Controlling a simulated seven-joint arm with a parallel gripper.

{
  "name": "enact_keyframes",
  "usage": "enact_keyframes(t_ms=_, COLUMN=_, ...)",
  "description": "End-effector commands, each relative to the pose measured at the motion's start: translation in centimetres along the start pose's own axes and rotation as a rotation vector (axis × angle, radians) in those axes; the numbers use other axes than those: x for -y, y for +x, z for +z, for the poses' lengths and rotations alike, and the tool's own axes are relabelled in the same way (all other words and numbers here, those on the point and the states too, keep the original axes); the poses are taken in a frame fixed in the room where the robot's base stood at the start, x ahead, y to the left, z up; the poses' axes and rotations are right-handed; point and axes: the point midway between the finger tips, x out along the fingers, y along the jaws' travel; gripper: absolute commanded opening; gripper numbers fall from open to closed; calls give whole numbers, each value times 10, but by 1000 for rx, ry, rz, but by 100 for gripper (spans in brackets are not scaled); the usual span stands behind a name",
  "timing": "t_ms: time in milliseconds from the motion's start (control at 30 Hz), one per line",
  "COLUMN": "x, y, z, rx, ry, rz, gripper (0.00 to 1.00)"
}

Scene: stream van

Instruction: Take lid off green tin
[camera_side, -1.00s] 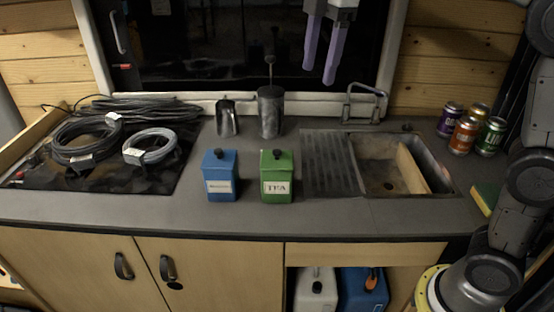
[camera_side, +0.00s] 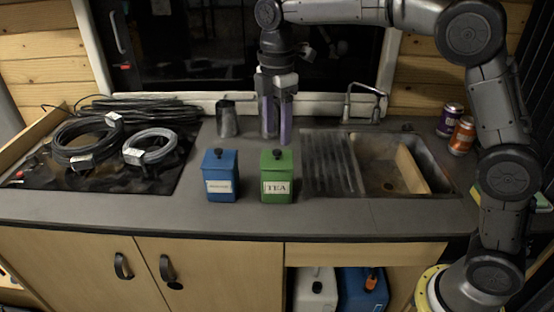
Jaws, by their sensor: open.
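The green tin (camera_side: 277,183) stands upright on the counter and carries a white label reading TEA. Its green lid (camera_side: 270,162) sits on top, with a dark knob (camera_side: 277,153) in the middle. My gripper (camera_side: 276,138) points down with its two purple fingers apart and empty. In the picture its fingertips are just above and behind the tin's lid; they do not appear to touch the knob. How far behind the tin they are is hard to tell.
A blue tin (camera_side: 220,178) stands just left of the green tin. A metal jug (camera_side: 227,118) is behind, and a press is mostly hidden behind my fingers. The sink (camera_side: 388,165) is to the right, cable coils (camera_side: 85,145) to the left. Counter in front of the tins is clear.

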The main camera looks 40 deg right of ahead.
Motion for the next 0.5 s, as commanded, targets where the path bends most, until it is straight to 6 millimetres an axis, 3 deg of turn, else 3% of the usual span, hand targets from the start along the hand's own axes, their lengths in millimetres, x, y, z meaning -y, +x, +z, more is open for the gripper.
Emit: enact_keyframes(t_ms=500, x=-1, y=52, z=0, rx=0, ry=0, rz=0, gripper=60)
